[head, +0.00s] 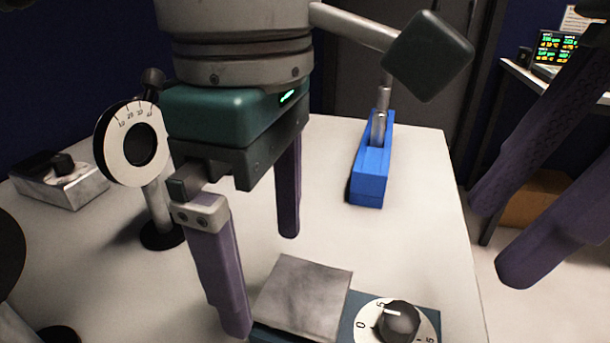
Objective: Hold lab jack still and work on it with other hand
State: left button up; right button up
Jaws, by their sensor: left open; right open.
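A device with a flat grey square plate (305,297) and a blue base sits at the table's front edge, cut off by the bottom of the picture. A white dial with a black knob (399,321) is on its right part. It is the likeliest lab jack, but I cannot tell for sure. My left gripper (263,283) is open; one finger points down by the plate's left side, the other shows behind the plate. I cannot tell whether it touches. My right gripper (500,238) is open and empty, off the table's right edge, apart from the device.
A blue block (371,172) with a metal rod and a dark square head (430,55) stands behind. A round white dial on a stand (133,143) and a grey box with a black knob (60,180) are left. The table's right part (430,230) is clear.

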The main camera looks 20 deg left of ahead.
aim_at(403, 314)
pick_arm(q)
jog(key=shift+f, duration=2.05)
grip_shut()
pick_arm(e)
jog(key=shift+o, duration=1)
jog(key=a+f+n, duration=0.1)
jog(key=f+n, duration=0.1)
jog(key=f, duration=0.1)
jog(key=a+f+n+g, duration=0.1)
jog(key=f, duration=0.2)
jog(key=a+f+n, duration=0.1)
jog(key=f+n, duration=0.1)
jog(key=f, duration=0.1)
jog(key=shift+s+a+n+g, duration=0.1)
jog(key=shift+a+n+g, duration=0.2)
jog(key=shift+g, duration=0.1)
